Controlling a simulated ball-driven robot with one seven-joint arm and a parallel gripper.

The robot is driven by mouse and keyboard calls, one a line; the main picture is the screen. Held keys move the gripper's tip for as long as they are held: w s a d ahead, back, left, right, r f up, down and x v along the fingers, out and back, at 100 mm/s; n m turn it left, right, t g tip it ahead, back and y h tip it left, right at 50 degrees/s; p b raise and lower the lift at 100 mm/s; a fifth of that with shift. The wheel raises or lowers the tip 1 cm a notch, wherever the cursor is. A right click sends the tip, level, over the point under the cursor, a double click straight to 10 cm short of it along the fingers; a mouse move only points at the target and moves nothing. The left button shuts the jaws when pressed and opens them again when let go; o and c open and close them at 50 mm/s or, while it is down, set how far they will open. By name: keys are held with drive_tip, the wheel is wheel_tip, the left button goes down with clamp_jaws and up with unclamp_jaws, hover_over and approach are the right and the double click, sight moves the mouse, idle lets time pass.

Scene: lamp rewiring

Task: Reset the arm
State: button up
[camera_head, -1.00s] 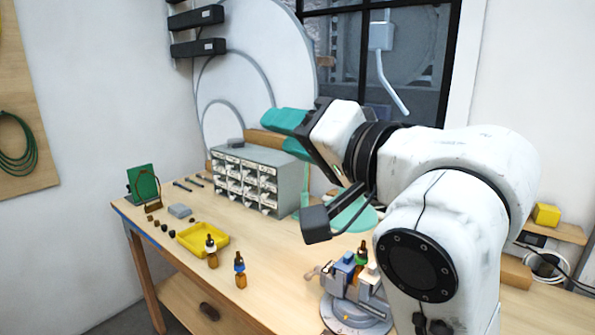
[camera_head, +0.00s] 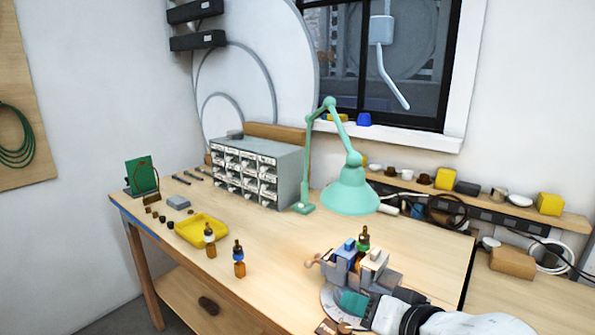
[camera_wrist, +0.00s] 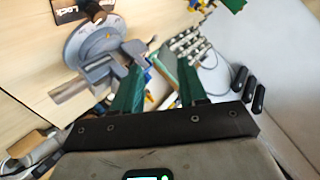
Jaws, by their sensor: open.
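My arm reaches in low at the bottom right of the head view, with my gripper (camera_head: 352,303) in front of the grey vise (camera_head: 374,275) on the bench. Only part of the gripper shows there. In the wrist view my gripper (camera_wrist: 160,78) has its two green fingers spread apart with nothing held between them. The vise (camera_wrist: 98,68) shows beyond and to the left of the fingers. A small amber bottle with a green collar (camera_head: 363,246) stands at the vise jaws. I cannot tell whether the gripper touches the vise.
The green desk lamp (camera_head: 350,190) stands behind the vise. Two amber bottles, one white-collared (camera_head: 210,243) and one blue-collared (camera_head: 239,265), stand near a yellow tray (camera_head: 190,238). A grey drawer cabinet (camera_head: 287,178) is at the back. The bench middle (camera_head: 290,235) is clear.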

drive_tip(key=s+d+f+g+h+b, duration=0.1)
drive_tip(key=s+d+f+g, duration=0.2)
drive_tip(key=f, duration=0.5)
drive_tip(key=s+d+f+h+b, duration=0.1)
drive_tip(key=s+d+f+h, duration=0.15)
drive_tip(key=s+f, duration=0.45)
drive_tip(key=s+d+f+n+g+h+b, duration=0.1)
drive_tip(key=s+d+f+g, duration=0.2)
drive_tip(key=s+f, duration=0.7)
drive_tip(key=s+d+f+n+g+h+b, duration=0.1)
drive_tip(key=s+d+f+g+b, duration=0.1)
drive_tip(key=s+d+f, duration=0.6)
drive_tip(key=s+f+g, duration=0.1)
drive_tip(key=s+f, duration=0.1)
drive_tip(key=s, duration=0.2)
drive_tip(key=shift+s+f+g, duration=0.2)
drive_tip(key=shift+s+g, duration=0.05)
drive_tip(key=shift+g, duration=0.15)
drive_tip(key=shift+h, duration=0.25)
